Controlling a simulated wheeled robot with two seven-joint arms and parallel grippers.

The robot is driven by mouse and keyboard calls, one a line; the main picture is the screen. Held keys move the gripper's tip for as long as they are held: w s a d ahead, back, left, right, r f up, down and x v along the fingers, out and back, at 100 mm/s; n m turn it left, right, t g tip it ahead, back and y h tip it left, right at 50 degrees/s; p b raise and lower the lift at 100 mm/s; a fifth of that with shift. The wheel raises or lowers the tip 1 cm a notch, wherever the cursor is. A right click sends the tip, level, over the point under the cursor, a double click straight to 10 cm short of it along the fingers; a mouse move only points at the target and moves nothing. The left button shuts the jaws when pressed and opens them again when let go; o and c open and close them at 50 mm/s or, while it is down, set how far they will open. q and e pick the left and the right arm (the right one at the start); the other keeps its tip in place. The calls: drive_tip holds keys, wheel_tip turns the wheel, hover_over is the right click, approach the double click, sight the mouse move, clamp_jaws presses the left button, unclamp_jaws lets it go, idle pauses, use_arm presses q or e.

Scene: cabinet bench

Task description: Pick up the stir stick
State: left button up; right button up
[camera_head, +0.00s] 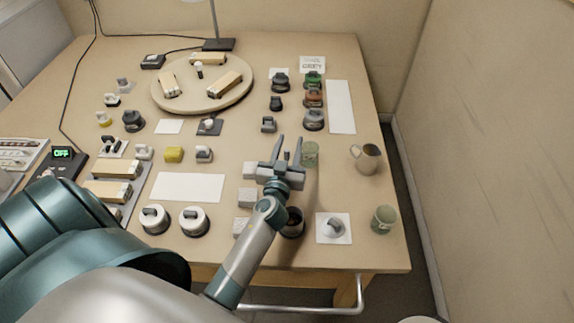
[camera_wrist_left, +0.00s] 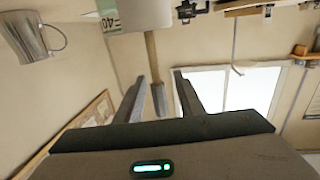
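The stir stick (camera_wrist_left: 151,62) shows in the left wrist view as a thin tan rod with a grey end. It runs from a pale cup (camera_wrist_left: 145,14) with a green label toward my gripper, its grey end in the gap between the fingers. My left gripper (camera_wrist_left: 162,98) is open, with a finger on each side of the stick and visible gaps. In the head view my left gripper (camera_head: 288,150) is over the table beside a greenish cup (camera_head: 311,154); I cannot make out the stick there. My right gripper is not in view.
A grey mug (camera_head: 367,158) stands right of the gripper. A second green cup (camera_head: 384,219) and a white pad (camera_head: 346,229) with a grey knob are near the front right. Several jars (camera_head: 313,97) stand behind. A dark round jar (camera_head: 292,222) sits beside my forearm.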

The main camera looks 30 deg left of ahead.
use_arm(q)
clamp_jaws()
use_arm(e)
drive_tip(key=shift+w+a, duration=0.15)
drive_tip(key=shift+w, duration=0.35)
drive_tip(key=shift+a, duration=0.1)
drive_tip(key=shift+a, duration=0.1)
